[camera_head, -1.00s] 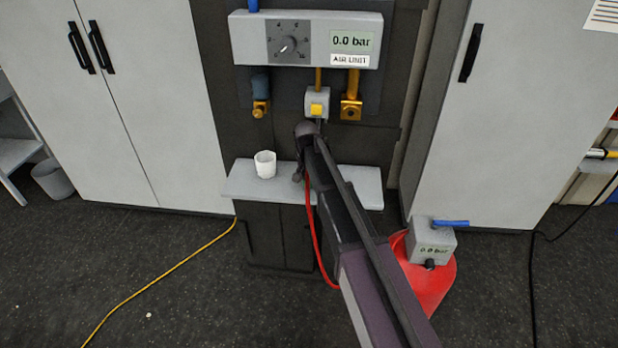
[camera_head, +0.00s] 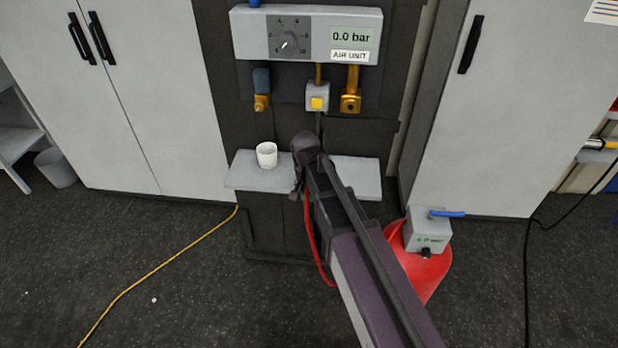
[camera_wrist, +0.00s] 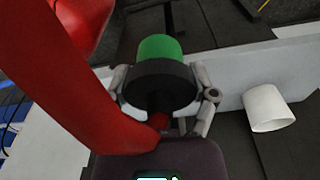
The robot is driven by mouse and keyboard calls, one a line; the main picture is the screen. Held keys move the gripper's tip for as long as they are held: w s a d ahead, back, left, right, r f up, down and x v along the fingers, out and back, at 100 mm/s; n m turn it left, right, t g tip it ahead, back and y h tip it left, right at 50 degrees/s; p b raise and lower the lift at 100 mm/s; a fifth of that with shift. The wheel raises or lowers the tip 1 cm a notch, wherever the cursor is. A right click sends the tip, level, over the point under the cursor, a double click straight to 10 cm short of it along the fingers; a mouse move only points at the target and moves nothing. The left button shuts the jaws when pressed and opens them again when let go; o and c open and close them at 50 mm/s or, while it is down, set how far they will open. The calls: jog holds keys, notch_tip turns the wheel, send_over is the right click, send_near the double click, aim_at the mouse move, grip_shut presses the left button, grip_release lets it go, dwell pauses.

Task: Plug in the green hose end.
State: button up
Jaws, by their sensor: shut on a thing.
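The green hose end (camera_wrist: 160,48) shows in the wrist view, with a black collar (camera_wrist: 158,84) behind it and the red hose (camera_wrist: 85,90) running from it. My gripper (camera_wrist: 165,95) is shut around the black collar, one finger on each side. In the head view my gripper (camera_head: 300,178) is over the shelf, below the air unit (camera_head: 306,35); the hose end itself is hidden there. The red hose (camera_head: 312,245) hangs down from my gripper. Brass fittings hang under the air unit: left (camera_head: 261,102), right (camera_head: 350,103), and a grey block with a yellow button (camera_head: 317,102) between them.
A white cup (camera_head: 266,155) stands on the grey shelf (camera_head: 355,175), left of my gripper; it also shows in the wrist view (camera_wrist: 268,107). A yellow cable (camera_head: 160,278) crosses the floor.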

jog(key=shift+s+r, duration=0.15)
jog(key=shift+s, duration=1)
jog(key=shift+r, duration=0.1)
notch_tip(320, 180, up, 3)
jog(key=p, duration=0.3)
jog(key=shift+r+p, duration=0.1)
jog(key=shift+p, duration=0.2)
jog(key=shift+d, duration=0.15)
